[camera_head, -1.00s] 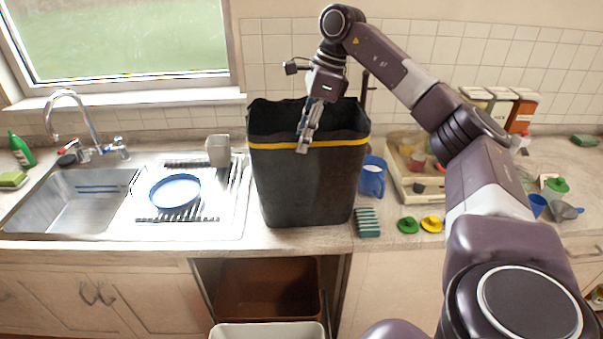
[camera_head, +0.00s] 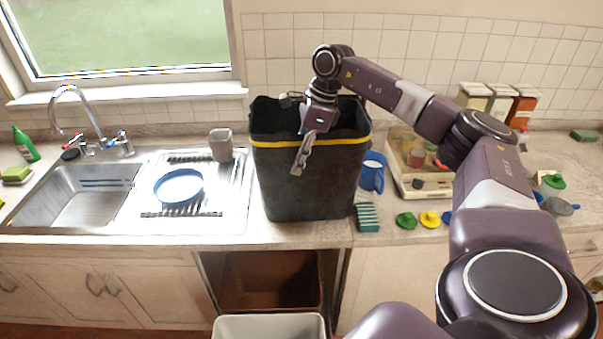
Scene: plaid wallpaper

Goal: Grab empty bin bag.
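A black bin lined with a black bag (camera_head: 300,190) stands upright on the counter, right of the sink. A yellow band (camera_head: 345,141) runs around it just below the rim. My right gripper (camera_head: 298,170) reaches over the bin from above, with its fingers pointing down in front of the bin's near side, at and below the band. The fingers look close together, but whether they pinch the bag is too small to tell. My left gripper is not in view.
Close right are a blue jug (camera_head: 371,172), a striped sponge (camera_head: 367,217) and a tray (camera_head: 407,186).

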